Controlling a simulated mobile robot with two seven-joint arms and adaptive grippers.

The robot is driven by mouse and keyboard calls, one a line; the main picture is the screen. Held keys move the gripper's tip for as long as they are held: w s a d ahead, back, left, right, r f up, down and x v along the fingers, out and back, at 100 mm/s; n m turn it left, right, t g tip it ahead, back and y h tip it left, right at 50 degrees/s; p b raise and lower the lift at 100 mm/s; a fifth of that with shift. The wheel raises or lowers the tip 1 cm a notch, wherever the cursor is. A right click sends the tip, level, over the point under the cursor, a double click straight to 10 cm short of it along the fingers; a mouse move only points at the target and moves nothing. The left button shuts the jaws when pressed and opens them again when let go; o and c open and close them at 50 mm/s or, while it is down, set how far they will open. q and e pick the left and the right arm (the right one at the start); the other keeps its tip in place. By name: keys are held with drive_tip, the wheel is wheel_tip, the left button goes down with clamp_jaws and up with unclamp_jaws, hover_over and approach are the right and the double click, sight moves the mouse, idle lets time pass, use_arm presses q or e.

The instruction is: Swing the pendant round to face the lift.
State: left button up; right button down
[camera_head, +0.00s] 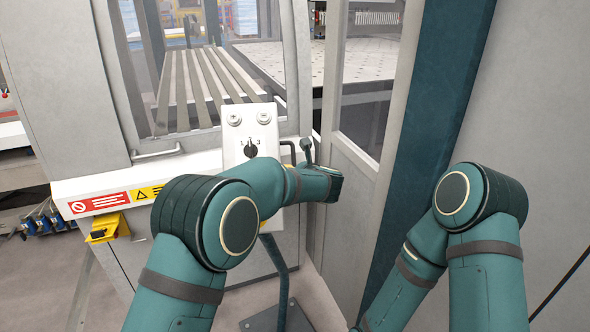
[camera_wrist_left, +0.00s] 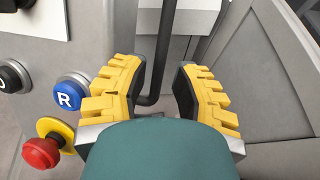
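The pendant (camera_head: 250,122) is a light grey control box on a dark post, with a 1-2-3 selector (camera_head: 251,149) and two round controls at the top. My left forearm covers its lower part. In the left wrist view, its face shows at left with a blue R button (camera_wrist_left: 70,96) and a red stop button on a yellow collar (camera_wrist_left: 42,150). A dark bent handle (camera_wrist_left: 160,50) stands beside the box. My left gripper (camera_wrist_left: 165,85) is open, its yellow-padded fingers on either side of the handle, which is nearer the left finger. My right gripper is out of view.
Behind the pendant stands a grey machine housing with windows and a slatted table (camera_head: 205,85). A light ledge with warning labels (camera_head: 100,203) runs at left. A teal column (camera_head: 440,100) and grey frame close off the right. The pendant's base plate (camera_head: 280,318) is on the floor.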

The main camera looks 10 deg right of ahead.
use_arm(q)
drive_tip(key=shift+x, duration=1.8)
drive_tip(key=shift+s, duration=0.1)
clamp_jaws()
